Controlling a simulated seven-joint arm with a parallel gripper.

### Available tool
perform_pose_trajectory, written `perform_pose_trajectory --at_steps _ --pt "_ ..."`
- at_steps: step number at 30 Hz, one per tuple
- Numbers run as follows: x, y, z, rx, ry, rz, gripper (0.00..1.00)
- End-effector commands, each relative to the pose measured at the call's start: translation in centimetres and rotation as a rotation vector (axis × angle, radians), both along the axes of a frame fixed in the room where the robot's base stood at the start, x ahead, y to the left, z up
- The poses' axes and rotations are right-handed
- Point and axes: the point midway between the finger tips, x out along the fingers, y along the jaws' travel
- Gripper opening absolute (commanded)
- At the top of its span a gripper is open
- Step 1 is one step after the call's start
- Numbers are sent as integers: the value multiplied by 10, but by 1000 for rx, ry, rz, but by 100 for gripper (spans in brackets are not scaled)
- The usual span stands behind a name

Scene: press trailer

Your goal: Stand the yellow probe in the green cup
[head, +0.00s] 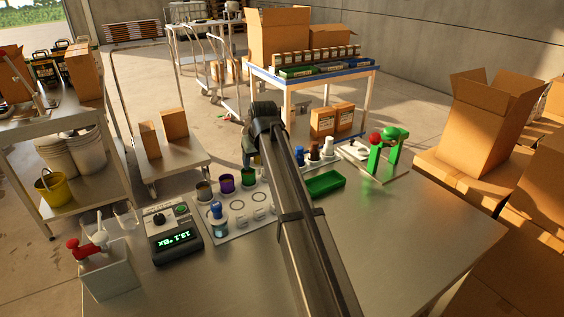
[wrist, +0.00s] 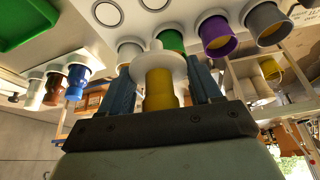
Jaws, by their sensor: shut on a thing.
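The yellow probe (wrist: 158,92), with a white collar and tip, is between the two fingers of my gripper (wrist: 162,88) in the wrist view. My gripper is shut on it. In the wrist view the green cup (wrist: 174,41) shows just behind the probe's white tip, partly covered. The probe looks outside the cup; the gap between them is unclear. My arm hides the probe in the head view.
A digital meter (head: 173,231) and a holder with red and white handles (head: 100,262) stand at left. A blue-topped piece (head: 217,211) stands on the panel. A green tray (head: 325,184), several small bottles and a green stand (head: 386,154) are at right. The front right of the table is clear.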

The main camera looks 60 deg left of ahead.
Motion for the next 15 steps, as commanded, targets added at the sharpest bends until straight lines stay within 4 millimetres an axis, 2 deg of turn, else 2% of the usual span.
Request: perform_pose_trajectory --at_steps 1,3,6,8,15 --pt "-5 25 -2 -1 0 22 26" --pt "-7 48 -3 1 0 64 26" --pt "-4 68 1 2 0 132 26" --pt "-5 74 3 1 1 181 26" --pt "-7 70 1 2 0 269 26"
